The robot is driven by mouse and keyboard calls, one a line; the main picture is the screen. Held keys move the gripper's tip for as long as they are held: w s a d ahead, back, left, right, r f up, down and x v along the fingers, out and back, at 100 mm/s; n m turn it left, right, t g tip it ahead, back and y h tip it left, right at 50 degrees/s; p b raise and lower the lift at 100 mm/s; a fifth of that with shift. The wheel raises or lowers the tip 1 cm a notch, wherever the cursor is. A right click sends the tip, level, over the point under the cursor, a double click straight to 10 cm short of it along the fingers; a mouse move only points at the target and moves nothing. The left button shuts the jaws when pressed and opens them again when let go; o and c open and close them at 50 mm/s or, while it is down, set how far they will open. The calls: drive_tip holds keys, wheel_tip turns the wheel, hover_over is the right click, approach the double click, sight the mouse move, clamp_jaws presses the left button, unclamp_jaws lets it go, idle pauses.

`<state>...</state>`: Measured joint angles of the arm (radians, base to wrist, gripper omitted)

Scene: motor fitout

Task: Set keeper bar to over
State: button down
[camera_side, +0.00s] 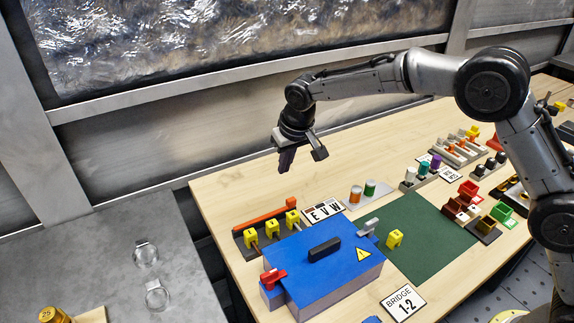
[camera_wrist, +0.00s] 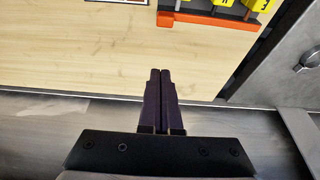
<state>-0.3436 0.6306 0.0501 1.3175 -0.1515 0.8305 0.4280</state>
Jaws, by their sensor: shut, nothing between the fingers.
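An orange bar (camera_side: 264,215), which appears to be the keeper bar, runs along the back of a dark rack holding yellow blocks (camera_side: 271,228). It lies beside the blocks, not across their tops. In the wrist view the orange bar (camera_wrist: 207,20) is at the top right, with the yellow blocks (camera_wrist: 257,5) just beyond it and cut off by the frame edge. My gripper (camera_side: 283,168) is shut and empty, high above the back of the table. In the wrist view its dark fingertips (camera_wrist: 160,72) are together over bare wood, apart from the bar.
A blue box (camera_side: 330,270) with a black handle, a red lever (camera_side: 272,278) and a grey lever (camera_side: 368,227) stands in front of the rack. An EVW plate (camera_side: 323,212) lies right of the rack. The wooden table (camera_side: 235,190) behind it is bare.

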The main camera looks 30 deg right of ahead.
sight(292, 199)
drive_tip(key=x, duration=0.6)
drive_tip(key=shift+f, duration=0.5)
drive_tip(key=shift+s, duration=1.85)
drive_tip(key=shift+s, duration=1.15)
